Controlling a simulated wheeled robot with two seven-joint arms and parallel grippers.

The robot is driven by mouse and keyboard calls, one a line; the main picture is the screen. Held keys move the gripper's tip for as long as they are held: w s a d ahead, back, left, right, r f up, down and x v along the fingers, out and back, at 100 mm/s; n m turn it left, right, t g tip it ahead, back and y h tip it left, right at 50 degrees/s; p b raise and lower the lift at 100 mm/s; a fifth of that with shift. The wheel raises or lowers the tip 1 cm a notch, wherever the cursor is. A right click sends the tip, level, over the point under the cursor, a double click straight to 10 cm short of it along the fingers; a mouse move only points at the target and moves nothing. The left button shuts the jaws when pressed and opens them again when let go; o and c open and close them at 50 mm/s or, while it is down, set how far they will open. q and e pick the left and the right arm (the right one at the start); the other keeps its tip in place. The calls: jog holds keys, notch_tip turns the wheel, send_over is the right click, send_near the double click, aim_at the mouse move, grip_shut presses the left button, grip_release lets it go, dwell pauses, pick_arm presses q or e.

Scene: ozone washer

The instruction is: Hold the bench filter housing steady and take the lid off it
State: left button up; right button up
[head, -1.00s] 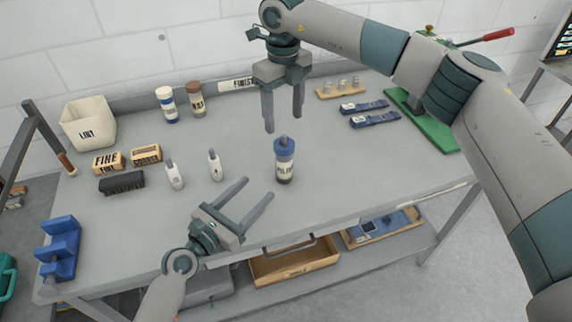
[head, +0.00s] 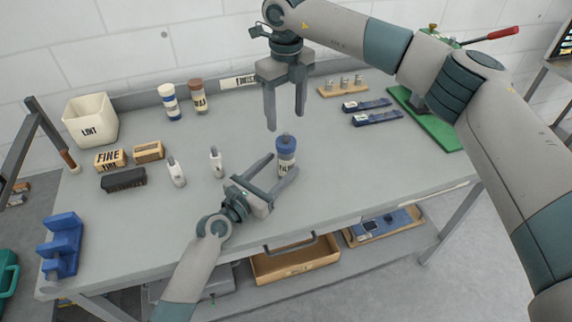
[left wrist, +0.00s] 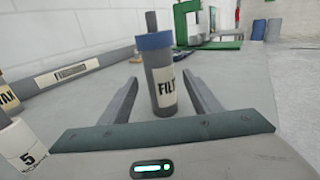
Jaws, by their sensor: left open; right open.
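The filter housing (head: 285,166) stands upright on the bench, a grey cylinder with a cream label. Its blue lid (head: 286,143) with a grey knob is on top. In the left wrist view the housing (left wrist: 163,88) and lid (left wrist: 154,41) show between the fingers. My left gripper (head: 284,166) is open, its fingers reaching to either side of the housing's body; I cannot tell whether they touch it. My right gripper (head: 285,128) is open and empty, pointing down above and just behind the lid, apart from it.
Two small white bottles (head: 216,162) stand left of the housing. Blue tools (head: 377,117) and a green base (head: 425,120) lie right. The bench right of the housing is clear.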

pick_arm(q)
jog(key=x, duration=0.7)
jog(key=shift+w+d, duration=0.2)
grip_shut()
